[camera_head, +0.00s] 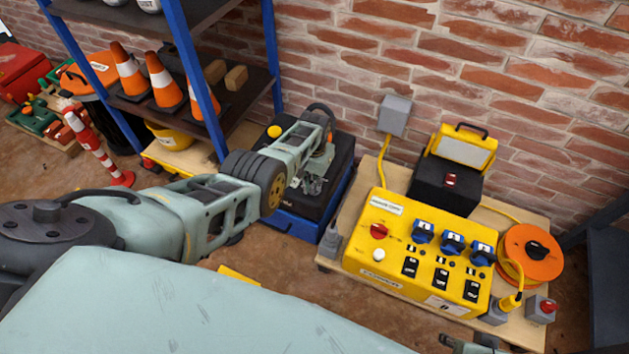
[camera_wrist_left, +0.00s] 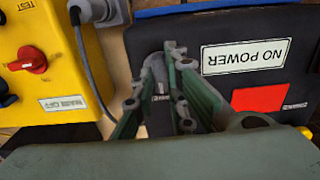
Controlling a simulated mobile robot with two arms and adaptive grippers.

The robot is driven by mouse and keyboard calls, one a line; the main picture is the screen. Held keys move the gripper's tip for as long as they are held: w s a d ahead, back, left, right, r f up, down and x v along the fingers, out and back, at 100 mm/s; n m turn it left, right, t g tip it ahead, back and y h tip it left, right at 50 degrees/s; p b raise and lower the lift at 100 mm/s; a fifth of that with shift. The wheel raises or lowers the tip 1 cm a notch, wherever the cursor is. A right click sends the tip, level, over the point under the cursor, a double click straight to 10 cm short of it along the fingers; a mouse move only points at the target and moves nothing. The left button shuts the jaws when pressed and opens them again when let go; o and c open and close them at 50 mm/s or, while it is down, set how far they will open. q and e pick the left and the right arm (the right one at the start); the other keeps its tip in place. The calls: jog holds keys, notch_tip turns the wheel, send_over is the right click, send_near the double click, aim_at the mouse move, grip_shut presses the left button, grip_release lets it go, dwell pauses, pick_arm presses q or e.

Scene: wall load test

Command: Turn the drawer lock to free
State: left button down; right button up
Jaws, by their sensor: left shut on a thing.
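In the left wrist view the dark case (camera_wrist_left: 205,30) shows an upside-down "NO POWER" label and a red patch. A small piece of my right gripper shows at the bottom edge of the head view.
A yellow power box (camera_head: 419,252) with a red knob and blue sockets stands on a wooden board (camera_head: 345,262). An orange cable reel (camera_head: 530,256) is at its right. A shelf with traffic cones (camera_head: 165,82) stands left. A grey cable (camera_wrist_left: 90,65) runs beside the case.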

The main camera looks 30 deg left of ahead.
aim_at(314, 184)
dwell(0.3)
pick_arm(q)
jog(key=c, duration=1.8)
grip_release()
jog(key=shift+o, duration=0.2)
notch_tip(314, 184, up, 12)
